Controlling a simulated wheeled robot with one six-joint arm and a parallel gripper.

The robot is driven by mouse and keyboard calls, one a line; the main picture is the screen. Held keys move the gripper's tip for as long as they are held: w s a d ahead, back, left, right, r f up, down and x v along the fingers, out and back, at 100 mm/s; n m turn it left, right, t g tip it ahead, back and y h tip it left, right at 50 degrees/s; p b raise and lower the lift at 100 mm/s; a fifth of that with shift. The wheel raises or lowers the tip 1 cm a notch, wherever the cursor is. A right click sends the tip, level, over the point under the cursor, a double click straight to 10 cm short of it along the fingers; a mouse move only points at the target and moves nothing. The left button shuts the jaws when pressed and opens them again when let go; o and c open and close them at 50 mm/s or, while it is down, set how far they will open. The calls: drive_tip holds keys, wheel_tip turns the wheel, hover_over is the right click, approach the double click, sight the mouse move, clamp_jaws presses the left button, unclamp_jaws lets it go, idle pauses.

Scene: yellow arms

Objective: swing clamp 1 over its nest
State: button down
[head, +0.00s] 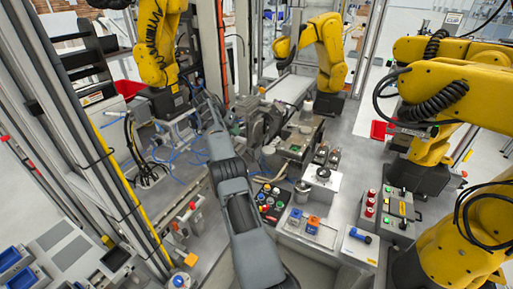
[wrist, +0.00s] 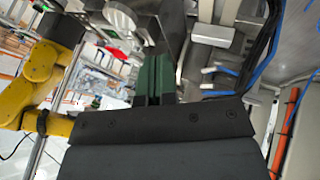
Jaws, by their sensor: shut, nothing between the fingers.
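My arm reaches away from me up the middle of the head view, and its far end is small there. In the wrist view my gripper (wrist: 153,80) shows as a dark body with green fingers close together, shut, with nothing seen between them. Grey metal fixture parts (wrist: 215,35) lie just right of the fingers and past them; I cannot tell whether they touch. In the head view a grey metal mechanism (head: 262,122) stands right of my arm's far end. I cannot make out for certain which part is clamp 1 or its nest.
Yellow robot arms stand around the bench, one at the back (head: 325,50) and others along the right. A box with coloured buttons (head: 270,200) sits close right of my arm. Blue cables (head: 180,160) lie loose left of it. A grey control box (head: 396,212) stands at right.

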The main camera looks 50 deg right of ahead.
sight(272, 146)
drive_tip(key=s+d+f+b, duration=0.5)
drive_tip(key=s+d+f, duration=0.1)
drive_tip(key=f, duration=0.2)
drive_tip(key=shift+s+d+f, duration=0.15)
drive_tip(key=shift+s+d, duration=0.1)
idle(0.4)
